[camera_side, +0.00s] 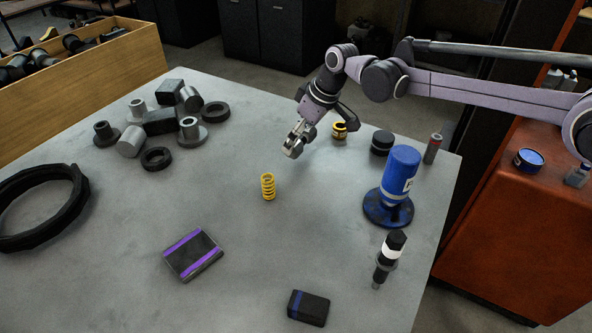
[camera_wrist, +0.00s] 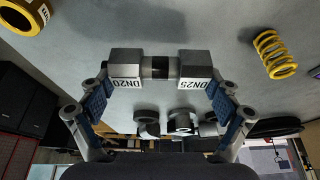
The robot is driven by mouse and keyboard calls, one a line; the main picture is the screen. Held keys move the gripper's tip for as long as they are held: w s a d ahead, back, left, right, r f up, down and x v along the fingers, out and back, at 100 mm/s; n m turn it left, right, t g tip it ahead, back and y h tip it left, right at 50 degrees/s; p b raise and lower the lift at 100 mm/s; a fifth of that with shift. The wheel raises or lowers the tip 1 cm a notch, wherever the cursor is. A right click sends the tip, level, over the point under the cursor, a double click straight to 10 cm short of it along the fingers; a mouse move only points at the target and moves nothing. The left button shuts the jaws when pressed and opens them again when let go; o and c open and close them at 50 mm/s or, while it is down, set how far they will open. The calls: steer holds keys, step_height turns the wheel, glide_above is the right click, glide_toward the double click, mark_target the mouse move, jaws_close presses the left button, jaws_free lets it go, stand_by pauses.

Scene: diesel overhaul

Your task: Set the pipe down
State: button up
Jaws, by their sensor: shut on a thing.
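In the wrist view, my gripper (camera_wrist: 160,75) is shut on a short grey pipe (camera_wrist: 153,67) with a dark band. Grey blocks marked DN20 (camera_wrist: 125,70) and DN25 (camera_wrist: 197,70) sit at its two ends. I cannot tell whether these blocks are part of the pipe or of my fingertips. In the side view, my gripper (camera_side: 297,140) hangs above the grey table (camera_side: 215,225), behind and right of the yellow spring. The pipe is too small there to make out clearly. The gap beneath it looks clear.
A yellow spring (camera_side: 268,187) stands nearby, also in the wrist view (camera_wrist: 274,55). A yellow ring (camera_side: 339,130), black cap (camera_side: 382,142) and blue cylinder (camera_side: 400,175) stand right. Grey and black fittings (camera_side: 158,121) cluster left. The table around the spring is free.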

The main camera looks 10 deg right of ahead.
steer(key=shift+f, duration=1.9)
steer(key=shift+f, duration=0.1)
steer(key=o, duration=1.2)
